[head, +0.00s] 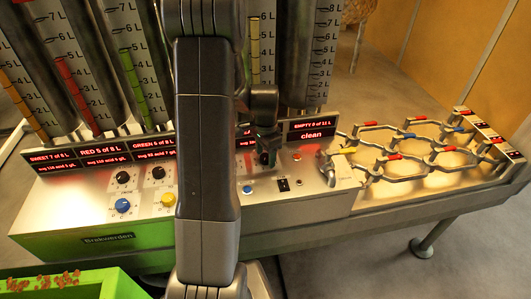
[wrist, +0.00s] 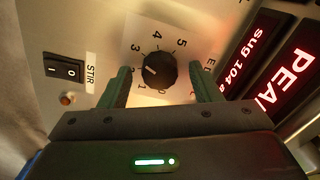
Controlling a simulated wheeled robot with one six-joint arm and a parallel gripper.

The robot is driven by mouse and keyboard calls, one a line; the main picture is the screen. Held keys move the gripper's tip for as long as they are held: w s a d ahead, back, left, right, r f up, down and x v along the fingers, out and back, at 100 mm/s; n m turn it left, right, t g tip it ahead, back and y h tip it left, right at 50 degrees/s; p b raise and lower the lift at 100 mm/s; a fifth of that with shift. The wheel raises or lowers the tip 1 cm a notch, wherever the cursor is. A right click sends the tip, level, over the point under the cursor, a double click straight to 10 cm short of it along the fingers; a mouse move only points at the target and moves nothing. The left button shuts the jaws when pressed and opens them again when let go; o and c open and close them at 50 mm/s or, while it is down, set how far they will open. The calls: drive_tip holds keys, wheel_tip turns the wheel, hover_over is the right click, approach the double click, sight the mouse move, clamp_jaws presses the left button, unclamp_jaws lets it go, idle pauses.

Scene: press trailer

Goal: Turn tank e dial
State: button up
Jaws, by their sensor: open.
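The dial (wrist: 155,70) is a black round knob on a pale plate in the wrist view, ringed by printed numbers from 0 to 5. Its white mark points roughly toward the 2. A partly hidden label beside the plate begins with what looks like an E. My gripper (wrist: 160,88) is open, with one dark finger on each side of the dial. I cannot tell whether the fingers touch it. In the head view my gripper (head: 265,148) is over the panel right of centre, and it and my arm mostly hide the dial.
A STIR switch (wrist: 65,70) and an orange button (wrist: 68,99) lie left of the dial in the wrist view. Red displays (wrist: 265,60) are to the right. Tall tanks (head: 75,60) stand behind the panel. A rack of pipes (head: 410,150) is at right.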

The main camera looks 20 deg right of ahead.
drive_tip(key=c, duration=1)
drive_tip(key=shift+n, duration=0.4)
drive_tip(key=n+b, duration=0.1)
drive_tip(key=n, duration=0.2)
drive_tip(key=shift+b, duration=0.35)
drive_tip(key=n+b, duration=0.1)
drive_tip(key=n, duration=0.4)
drive_tip(key=shift+b, duration=0.3)
drive_tip(key=n+b, duration=0.1)
drive_tip(key=n, duration=0.3)
drive_tip(key=shift+n, duration=2.4)
